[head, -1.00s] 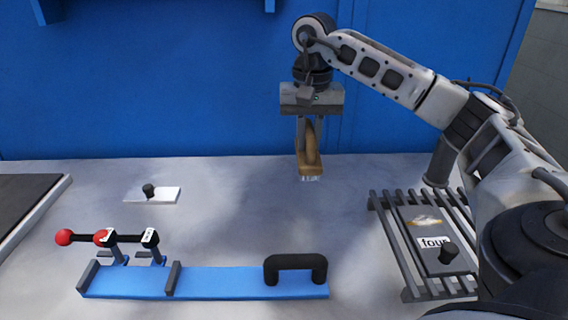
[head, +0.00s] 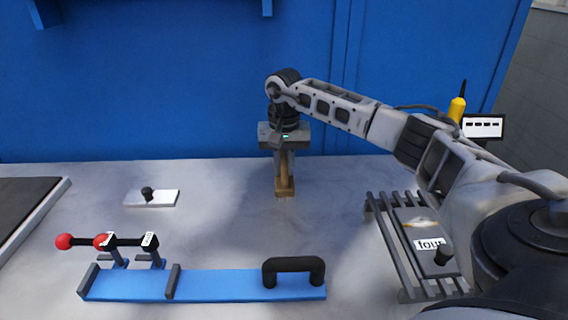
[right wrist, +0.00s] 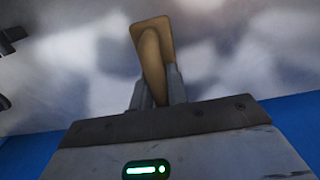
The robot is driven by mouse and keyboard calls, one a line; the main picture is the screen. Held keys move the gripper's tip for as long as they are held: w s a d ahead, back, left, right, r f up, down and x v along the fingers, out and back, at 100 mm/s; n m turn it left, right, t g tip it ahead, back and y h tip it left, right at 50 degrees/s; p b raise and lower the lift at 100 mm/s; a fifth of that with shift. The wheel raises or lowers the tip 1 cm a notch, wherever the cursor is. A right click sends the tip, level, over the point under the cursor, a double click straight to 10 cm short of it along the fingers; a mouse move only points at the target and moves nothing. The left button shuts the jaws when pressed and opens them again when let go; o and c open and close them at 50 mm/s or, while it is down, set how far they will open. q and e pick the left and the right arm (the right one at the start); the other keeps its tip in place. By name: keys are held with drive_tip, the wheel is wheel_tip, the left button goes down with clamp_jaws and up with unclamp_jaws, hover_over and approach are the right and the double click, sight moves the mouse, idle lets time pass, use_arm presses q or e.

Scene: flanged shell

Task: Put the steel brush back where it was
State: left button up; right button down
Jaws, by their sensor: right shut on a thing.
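The steel brush (head: 285,187) has a wooden body and hangs bristles down from my right gripper (head: 284,165). The gripper is shut on its handle, towards the back of the table. The bristles are at or just above the tabletop; I cannot tell whether they touch. In the right wrist view, the brush's wooden handle and block (right wrist: 151,50) show between the two grey fingers (right wrist: 158,90). My left gripper is not in view.
A blue fixture (head: 220,284) with a black handle and red-knobbed levers lies in front. A small white plate with a black knob (head: 150,197) is at left. A slatted grey rack (head: 388,245) holding a plate marked "four" is at right. A blue wall stands behind.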

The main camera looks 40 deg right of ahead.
drive_tip(key=shift+f, duration=0.15)
drive_tip(key=c, duration=1.4)
unclamp_jaws()
drive_tip(key=shift+o, duration=0.2)
wheel_tip(320, 180, up, 12)
drive_tip(key=shift+r, duration=0.2)
